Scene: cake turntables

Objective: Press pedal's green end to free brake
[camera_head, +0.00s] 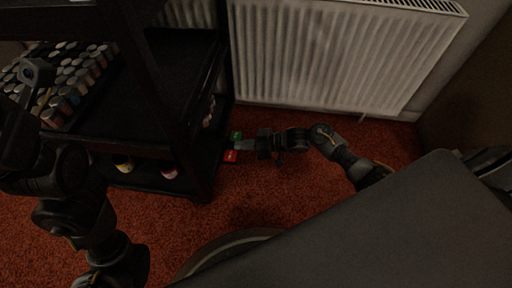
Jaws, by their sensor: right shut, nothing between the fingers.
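The brake pedal sits low at the right side of the dark cart, just above the red carpet. Its green end (236,135) is toward the radiator and its red end (230,156) is nearer to me. My right gripper (241,145) is shut and empty, reaching in from the right. Its fingertips are at the pedal, between the green and red ends in the picture; I cannot tell whether they touch it. My left arm stands in front of the cart at the left; its gripper (37,72) is dark, and its fingers cannot be made out.
The dark shelved cart (205,165) fills the upper left, with several small jars (75,80) on its upper shelf. A white radiator (340,55) stands on the wall behind. Red carpet (290,185) is open between the cart and my body.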

